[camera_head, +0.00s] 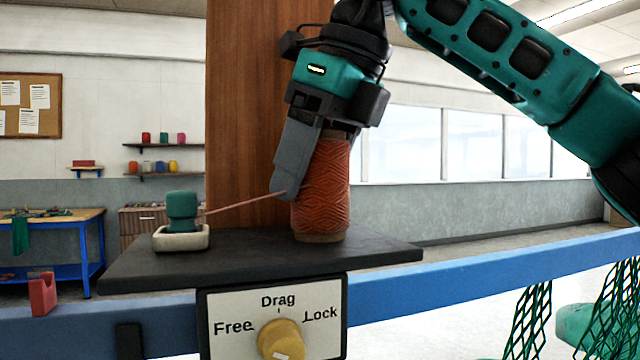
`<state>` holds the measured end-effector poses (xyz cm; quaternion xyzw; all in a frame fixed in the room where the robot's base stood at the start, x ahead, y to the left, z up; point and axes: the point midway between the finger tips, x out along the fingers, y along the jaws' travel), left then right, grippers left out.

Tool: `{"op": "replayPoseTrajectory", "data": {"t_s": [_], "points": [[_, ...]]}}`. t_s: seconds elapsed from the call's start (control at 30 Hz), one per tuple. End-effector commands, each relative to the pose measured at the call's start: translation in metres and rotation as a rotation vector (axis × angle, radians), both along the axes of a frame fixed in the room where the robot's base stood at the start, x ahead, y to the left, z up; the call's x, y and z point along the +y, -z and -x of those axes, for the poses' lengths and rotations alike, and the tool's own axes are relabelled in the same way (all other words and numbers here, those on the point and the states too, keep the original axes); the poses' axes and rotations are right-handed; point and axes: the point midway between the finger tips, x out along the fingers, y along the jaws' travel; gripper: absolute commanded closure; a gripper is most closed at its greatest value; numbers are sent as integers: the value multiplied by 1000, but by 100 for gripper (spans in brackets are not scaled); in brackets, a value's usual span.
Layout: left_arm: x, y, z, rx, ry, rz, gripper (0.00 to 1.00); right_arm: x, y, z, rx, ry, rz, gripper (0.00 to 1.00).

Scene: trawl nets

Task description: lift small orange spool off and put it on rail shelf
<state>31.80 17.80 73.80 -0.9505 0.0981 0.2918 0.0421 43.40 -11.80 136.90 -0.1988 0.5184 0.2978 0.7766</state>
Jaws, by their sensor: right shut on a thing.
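My right gripper (300,165) comes down from above and is shut on the orange spool (322,190), which has a zigzag pattern and a brown base. One grey finger shows on the spool's left side; the other is hidden. The spool is close to upright, with its base at the top of the dark shelf (150,272) on the blue rail; I cannot tell whether it bears on the shelf. A thin reddish line (245,203) runs from beside the fingertip left to a small green block (182,210) in a white dish (181,238). My left gripper is not in view.
A wooden post (235,110) stands behind the shelf. A panel marked Free, Drag and Lock, with a yellow knob (286,340), is below the shelf. The blue rail (480,270) crosses the view. A red bracket (43,294) is at left; green nets (612,310) hang at right.

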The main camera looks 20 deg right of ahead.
Motion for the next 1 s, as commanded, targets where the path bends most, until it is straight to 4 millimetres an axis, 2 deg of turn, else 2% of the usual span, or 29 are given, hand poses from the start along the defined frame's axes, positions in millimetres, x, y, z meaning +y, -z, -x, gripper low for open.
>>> {"op": "replayPoseTrajectory", "data": {"t_s": [0.03, 0.13, 0.37, 0.57, 0.67, 1.0], "points": [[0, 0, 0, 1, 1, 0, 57, 0, 0, 0, -1, 0, -1, 59], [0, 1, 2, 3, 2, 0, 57, 0, -1, 0, -1, 0, -1, 67], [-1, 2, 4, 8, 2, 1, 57, 0, -1, 0, -1, 0, -1, 68], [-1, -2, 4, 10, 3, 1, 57, 1, -14, 0, -3, 0, -3, 68], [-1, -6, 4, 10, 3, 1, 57, 1, -28, 0, -3, 0, -1, 68], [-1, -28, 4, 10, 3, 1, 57, 1, -91, 0, -1, 1, -2, 68]]}}
